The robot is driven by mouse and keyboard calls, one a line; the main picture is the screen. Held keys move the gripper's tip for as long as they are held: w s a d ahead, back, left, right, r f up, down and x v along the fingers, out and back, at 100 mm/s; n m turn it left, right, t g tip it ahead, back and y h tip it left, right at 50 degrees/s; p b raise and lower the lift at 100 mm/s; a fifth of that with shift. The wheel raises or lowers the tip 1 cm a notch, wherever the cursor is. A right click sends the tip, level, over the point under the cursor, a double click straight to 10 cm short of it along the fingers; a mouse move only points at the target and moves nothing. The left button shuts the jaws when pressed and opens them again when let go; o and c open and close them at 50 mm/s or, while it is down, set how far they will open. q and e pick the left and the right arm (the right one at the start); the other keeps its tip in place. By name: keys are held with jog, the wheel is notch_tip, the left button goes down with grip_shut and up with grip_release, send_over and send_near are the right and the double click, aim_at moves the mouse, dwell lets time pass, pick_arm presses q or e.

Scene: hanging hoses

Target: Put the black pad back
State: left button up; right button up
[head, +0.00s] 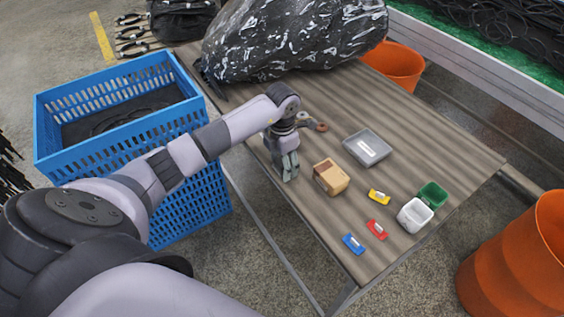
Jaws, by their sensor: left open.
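I cannot make out a separate black pad on the table. My left arm reaches in from the left over the blue crate. My left gripper (289,173) is open, points down at the table's left edge and shows no held thing. It is just left of a small cardboard box (331,177), apart from it as far as I can see. The arm's wrist hides part of the tabletop behind it. My right gripper is not in view.
A grey tray (382,157), yellow (379,197), red (377,229) and blue (353,243) pieces, and green (432,197) and white (428,228) bins stand on the wooden table (440,145). A black bag (290,40) covers its far end. The blue crate (75,159) holds dark material.

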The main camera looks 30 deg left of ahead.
pick_arm(q)
notch_tip(320, 180, up, 12)
jog(key=b, duration=0.1)
jog(key=shift+r, duration=0.1)
dwell(0.6)
